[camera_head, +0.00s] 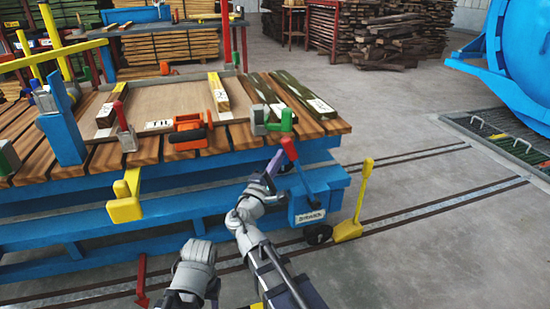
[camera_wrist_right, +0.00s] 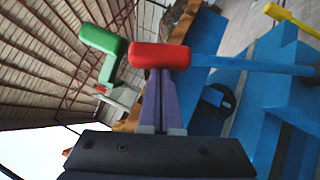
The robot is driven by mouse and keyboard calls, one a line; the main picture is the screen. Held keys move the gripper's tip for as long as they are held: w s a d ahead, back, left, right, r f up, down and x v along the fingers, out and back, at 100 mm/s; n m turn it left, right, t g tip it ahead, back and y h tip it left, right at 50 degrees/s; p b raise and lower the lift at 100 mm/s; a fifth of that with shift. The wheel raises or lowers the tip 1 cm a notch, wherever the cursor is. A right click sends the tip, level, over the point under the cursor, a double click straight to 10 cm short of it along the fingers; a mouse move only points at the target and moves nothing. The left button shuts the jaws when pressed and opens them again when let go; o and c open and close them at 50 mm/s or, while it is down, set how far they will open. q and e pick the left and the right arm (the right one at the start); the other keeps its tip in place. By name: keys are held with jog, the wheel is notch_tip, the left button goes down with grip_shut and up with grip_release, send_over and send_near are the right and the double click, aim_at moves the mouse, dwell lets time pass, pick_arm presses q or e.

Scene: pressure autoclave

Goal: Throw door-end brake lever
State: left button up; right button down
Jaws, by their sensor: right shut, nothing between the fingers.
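The brake lever's red handle (camera_head: 289,148) tops a blue bar that rises from a labelled blue box (camera_head: 308,212) at the cart's right end. The bar leans to the left. My right gripper (camera_head: 274,163) is just left of the handle, its purple fingers pointing up. In the right wrist view, the shut fingers (camera_wrist_right: 160,92) have nothing between them. Their tips meet or lie just behind the red handle (camera_wrist_right: 160,56) in the picture; I cannot tell whether they touch. The blue bar runs right from the handle. My left gripper is not in view.
A green-handled clamp (camera_head: 266,122) sits close beside the lever on the wooden deck (camera_head: 215,140). A yellow pedal-like lever (camera_head: 360,200) stands right of the box. Floor rails (camera_head: 430,206) run toward the blue autoclave (camera_head: 500,60).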

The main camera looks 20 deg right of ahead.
jog(key=d+r+m+g+y+p, duration=0.1)
jog(key=d+m+g+p, duration=0.1)
jog(key=d+p, duration=0.4)
jog(key=d+r+m+g+y+p, duration=0.2)
jog(key=d+m+p, duration=0.2)
jog(key=d, duration=1.1)
jog(key=p, duration=0.2)
jog(key=shift+w+d+g+y+p, duration=0.3)
jog(key=shift+d+p, duration=0.05)
jog(key=shift+d, duration=0.05)
